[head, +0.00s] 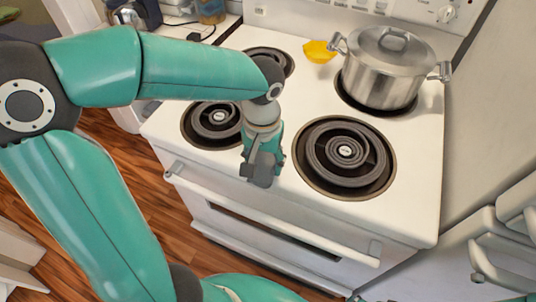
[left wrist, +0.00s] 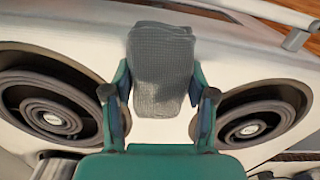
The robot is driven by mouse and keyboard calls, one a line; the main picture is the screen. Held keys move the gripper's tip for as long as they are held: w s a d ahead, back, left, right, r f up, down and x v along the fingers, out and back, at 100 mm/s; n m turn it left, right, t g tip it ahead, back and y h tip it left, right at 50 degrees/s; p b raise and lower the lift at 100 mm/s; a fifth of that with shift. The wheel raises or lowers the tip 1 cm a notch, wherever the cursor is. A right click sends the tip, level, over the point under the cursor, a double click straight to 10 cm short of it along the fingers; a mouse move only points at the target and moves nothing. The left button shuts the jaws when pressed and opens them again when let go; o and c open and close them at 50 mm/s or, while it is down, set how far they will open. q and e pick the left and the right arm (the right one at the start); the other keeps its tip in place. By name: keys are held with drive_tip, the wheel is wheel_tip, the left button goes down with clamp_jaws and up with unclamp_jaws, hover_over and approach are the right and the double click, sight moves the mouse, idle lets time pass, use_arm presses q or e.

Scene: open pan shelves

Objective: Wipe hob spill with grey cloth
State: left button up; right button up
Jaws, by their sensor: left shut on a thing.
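The grey cloth (left wrist: 160,70) is a textured pad between the two fingers of my left gripper (left wrist: 160,105) in the left wrist view. My left gripper (head: 262,170) is shut on it, above the white hob (head: 275,115) between the two front burners. In the head view the gripper points down near the hob's front edge, and I cannot clearly separate the cloth from the fingers. I cannot tell whether the cloth touches the surface. No spill shows clearly; the arm and gripper hide part of the hob. My right gripper is not in view.
A lidded steel pot (head: 385,75) stands on the back right burner. A small yellow object (head: 319,51) lies left of it. The front right burner (head: 345,155) and front left burner (head: 215,122) flank the gripper. The oven handle (head: 270,215) runs along the front.

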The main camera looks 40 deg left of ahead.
use_arm(q)
drive_tip(key=shift+s, duration=0.2)
drive_tip(key=shift+r+p, duration=2.9)
drive_tip(key=shift+r, duration=0.6)
